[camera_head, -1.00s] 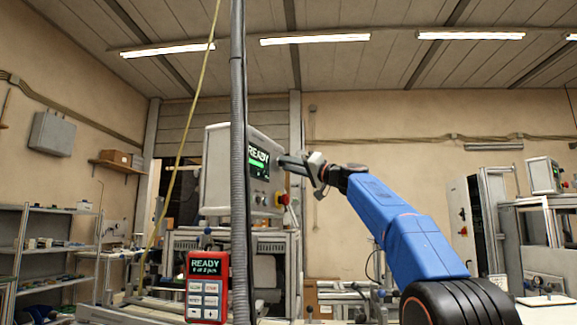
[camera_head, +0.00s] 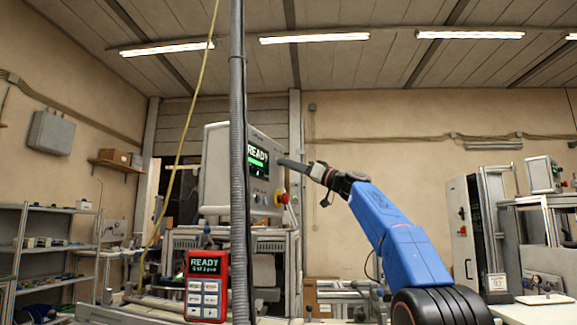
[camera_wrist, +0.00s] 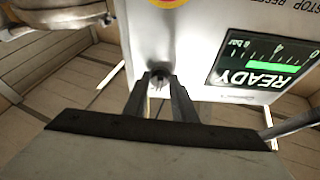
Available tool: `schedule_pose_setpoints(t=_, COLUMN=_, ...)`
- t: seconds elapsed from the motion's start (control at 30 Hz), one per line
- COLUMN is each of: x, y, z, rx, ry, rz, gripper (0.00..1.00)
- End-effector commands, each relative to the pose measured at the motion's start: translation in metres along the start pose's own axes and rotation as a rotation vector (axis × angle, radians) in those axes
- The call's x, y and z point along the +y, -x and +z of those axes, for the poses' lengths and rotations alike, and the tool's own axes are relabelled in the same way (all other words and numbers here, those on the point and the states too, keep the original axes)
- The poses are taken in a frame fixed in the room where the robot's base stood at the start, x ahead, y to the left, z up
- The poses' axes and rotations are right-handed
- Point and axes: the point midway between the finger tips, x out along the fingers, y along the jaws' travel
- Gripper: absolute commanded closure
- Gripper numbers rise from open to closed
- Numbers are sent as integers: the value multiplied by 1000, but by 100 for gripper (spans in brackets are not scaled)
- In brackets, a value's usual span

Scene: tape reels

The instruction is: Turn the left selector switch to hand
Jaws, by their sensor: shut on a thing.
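The light grey control panel (camera_head: 215,165) has a lit READY screen (camera_head: 258,160), small knobs (camera_head: 256,197) below it and a red emergency stop (camera_head: 281,197) at lower right. My gripper (camera_head: 281,162) is at the panel's right side, level with the screen. In the wrist view, my gripper (camera_wrist: 160,88) has its fingers shut on a small dark switch knob (camera_wrist: 158,74) on the panel face, beside the screen (camera_wrist: 265,65). The fingers hide much of the knob. I cannot read its pointer or tell left from right switch.
A red pendant (camera_head: 206,287) with a READY display hangs at lower middle. Shelves (camera_head: 45,240) stand at left, a white cabinet (camera_head: 462,230) at right.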

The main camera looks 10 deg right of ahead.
Motion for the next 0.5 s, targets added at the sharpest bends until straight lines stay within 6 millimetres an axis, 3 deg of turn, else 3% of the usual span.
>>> schedule_pose_setpoints(t=0.47, x=1, y=0, z=0, rx=1, ry=16, rz=-5, gripper=98)
schedule_pose_setpoints(t=0.5, x=1, y=0, z=0, rx=1, ry=16, rz=-5, gripper=69)
